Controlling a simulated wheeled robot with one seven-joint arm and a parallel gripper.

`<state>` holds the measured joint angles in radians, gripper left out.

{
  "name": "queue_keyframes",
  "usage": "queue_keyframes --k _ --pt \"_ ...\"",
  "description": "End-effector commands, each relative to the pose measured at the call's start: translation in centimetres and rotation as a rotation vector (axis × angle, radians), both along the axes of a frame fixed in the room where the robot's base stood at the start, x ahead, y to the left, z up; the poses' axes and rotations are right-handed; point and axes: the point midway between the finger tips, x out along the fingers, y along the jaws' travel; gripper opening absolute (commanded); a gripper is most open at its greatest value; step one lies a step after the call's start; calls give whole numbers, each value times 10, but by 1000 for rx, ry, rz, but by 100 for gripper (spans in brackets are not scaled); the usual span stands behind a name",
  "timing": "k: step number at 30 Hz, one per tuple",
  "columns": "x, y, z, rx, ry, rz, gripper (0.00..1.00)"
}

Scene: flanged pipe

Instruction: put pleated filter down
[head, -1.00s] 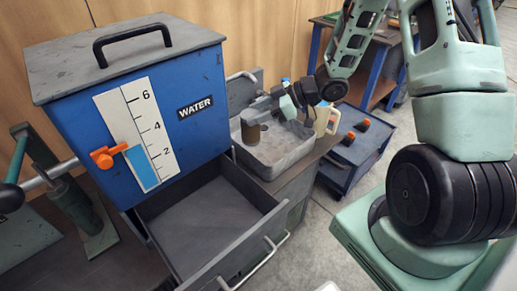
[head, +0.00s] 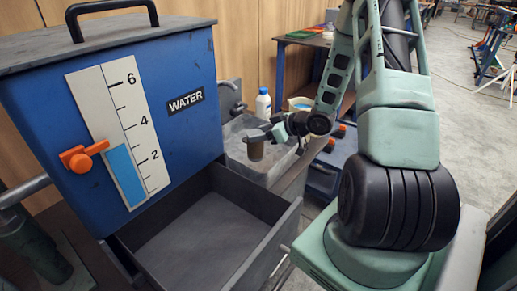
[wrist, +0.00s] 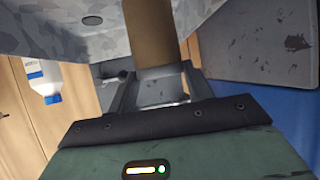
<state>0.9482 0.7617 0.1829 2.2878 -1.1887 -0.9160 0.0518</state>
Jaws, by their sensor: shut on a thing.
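The pleated filter (head: 256,149) is a brown cylinder, upright in the head view, at the grey metal basin (head: 270,177). My gripper (head: 258,136) is shut on its upper part. In the wrist view the filter (wrist: 150,30) stretches away from between the two fingers of my gripper (wrist: 157,82). The speckled basin (wrist: 60,35), with a dark round drain hole, lies beyond it. I cannot tell whether the filter's lower end touches the basin floor.
A blue water tank (head: 175,140) with a gauge and orange pointer stands at left, above an open empty drawer (head: 205,240). A white bottle with blue cap (head: 263,103) stands behind the basin. A blue cart with orange-topped items is at right.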

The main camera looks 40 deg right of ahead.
Motion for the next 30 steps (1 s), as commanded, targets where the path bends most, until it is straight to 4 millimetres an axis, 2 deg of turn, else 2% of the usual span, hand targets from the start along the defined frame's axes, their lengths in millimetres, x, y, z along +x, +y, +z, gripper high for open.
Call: queue_keyframes --k 5,11,23,24,26,30 --pt "0 0 -14 1 0 0 13" --pt "0 0 -41 2 2 0 13" --pt "0 0 -46 -1 0 0 13" --pt "0 0 -46 -2 -1 1 59" --pt "0 0 -45 -1 0 0 72" --pt "0 0 -45 -1 0 0 72"
